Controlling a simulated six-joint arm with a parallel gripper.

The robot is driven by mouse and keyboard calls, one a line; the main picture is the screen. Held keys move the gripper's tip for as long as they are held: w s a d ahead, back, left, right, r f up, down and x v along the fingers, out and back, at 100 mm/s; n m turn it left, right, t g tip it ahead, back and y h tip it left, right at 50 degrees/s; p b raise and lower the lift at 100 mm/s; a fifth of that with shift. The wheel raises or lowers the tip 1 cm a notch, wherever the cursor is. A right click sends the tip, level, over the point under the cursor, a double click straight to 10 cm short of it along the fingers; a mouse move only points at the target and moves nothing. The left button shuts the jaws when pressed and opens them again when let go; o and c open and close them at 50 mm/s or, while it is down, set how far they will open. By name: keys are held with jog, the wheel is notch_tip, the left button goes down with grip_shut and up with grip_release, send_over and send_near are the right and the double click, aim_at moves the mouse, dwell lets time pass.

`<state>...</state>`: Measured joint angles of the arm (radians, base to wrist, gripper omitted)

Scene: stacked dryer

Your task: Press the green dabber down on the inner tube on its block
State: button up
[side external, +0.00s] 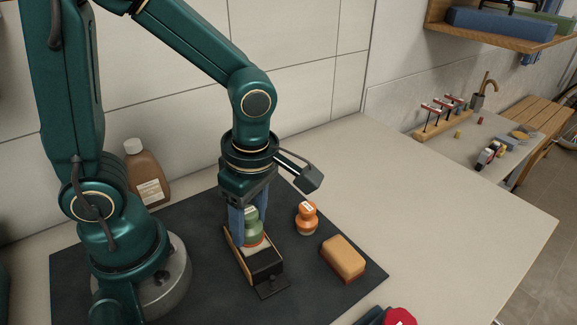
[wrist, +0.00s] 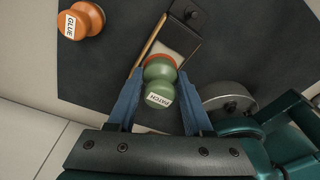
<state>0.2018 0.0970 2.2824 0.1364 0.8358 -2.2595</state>
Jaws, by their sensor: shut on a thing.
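My gripper (side external: 249,236) points down over the block, its two blue fingers shut on the green dabber (side external: 253,229). In the wrist view the dabber (wrist: 159,84), with a white PATCH label, sits between the fingertips (wrist: 159,76). An orange-red band shows at the dabber's lower end. The block (side external: 265,266) has a dark face and a wooden edge and lies under the dabber; it also shows in the wrist view (wrist: 183,38). The dabber and fingers cover part of its top. I cannot tell the inner tube clearly from the block, or whether the dabber touches it.
An orange dabber labelled GLUE (wrist: 80,20) stands right of the block in the side view (side external: 306,218). A tan sponge-like block (side external: 343,259) lies farther right on the dark mat (side external: 200,218). A brown bottle (side external: 147,175) stands by the wall. The counter at right is clear.

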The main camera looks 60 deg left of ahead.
jog(key=shift+f, duration=0.6)
dwell(1.1)
jog(key=shift+r, duration=0.1)
jog(key=shift+r, duration=3.45)
